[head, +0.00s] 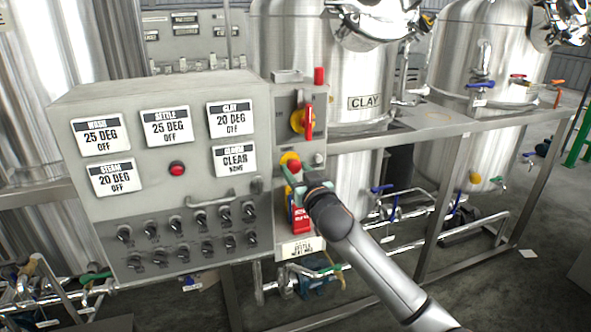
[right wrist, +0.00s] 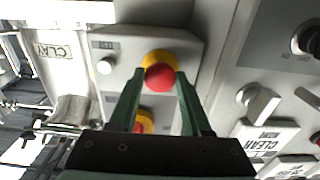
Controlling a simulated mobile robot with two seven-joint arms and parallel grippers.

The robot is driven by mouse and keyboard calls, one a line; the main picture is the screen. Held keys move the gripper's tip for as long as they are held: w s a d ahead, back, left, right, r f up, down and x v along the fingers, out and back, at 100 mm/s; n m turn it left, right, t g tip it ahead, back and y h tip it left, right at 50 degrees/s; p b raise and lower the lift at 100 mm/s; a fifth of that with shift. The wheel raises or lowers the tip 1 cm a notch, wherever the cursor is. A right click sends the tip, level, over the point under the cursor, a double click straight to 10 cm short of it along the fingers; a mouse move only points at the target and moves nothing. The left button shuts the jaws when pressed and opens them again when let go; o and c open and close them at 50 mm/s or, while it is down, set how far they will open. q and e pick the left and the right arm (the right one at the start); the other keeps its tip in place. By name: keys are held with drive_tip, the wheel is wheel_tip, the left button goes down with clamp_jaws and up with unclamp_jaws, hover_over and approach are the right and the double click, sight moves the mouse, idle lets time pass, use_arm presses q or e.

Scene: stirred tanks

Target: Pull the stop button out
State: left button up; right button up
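The stop button is a red mushroom head on a yellow collar, on the grey side panel. It shows in the head view (head: 289,159) just above my right gripper (head: 294,174) and in the right wrist view (right wrist: 160,78). In the right wrist view the green fingers of my right gripper (right wrist: 160,74) stand on either side of the red head, with narrow gaps beside it. It looks open; contact with the button cannot be made out. My left gripper is not in view.
A red-handled rotary switch (head: 307,121) sits above the button, and a red tag (head: 301,221) hangs below. The main panel (head: 190,185) with labels and several black knobs is at left. A pipe rail and steel tanks (head: 362,70) stand to the right.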

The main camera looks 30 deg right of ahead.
drive_tip(key=shift+o, duration=1.4)
drive_tip(key=shift+s, duration=0.15)
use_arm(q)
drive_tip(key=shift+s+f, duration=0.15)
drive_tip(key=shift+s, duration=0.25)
use_arm(e)
drive_tip(key=shift+o, duration=0.8)
drive_tip(key=shift+s, duration=0.1)
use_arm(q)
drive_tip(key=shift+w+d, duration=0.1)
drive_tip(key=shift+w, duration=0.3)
use_arm(e)
drive_tip(key=v, duration=1.2)
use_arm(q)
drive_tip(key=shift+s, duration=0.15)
use_arm(e)
drive_tip(key=shift+s+f, duration=0.1)
drive_tip(key=shift+s, duration=0.05)
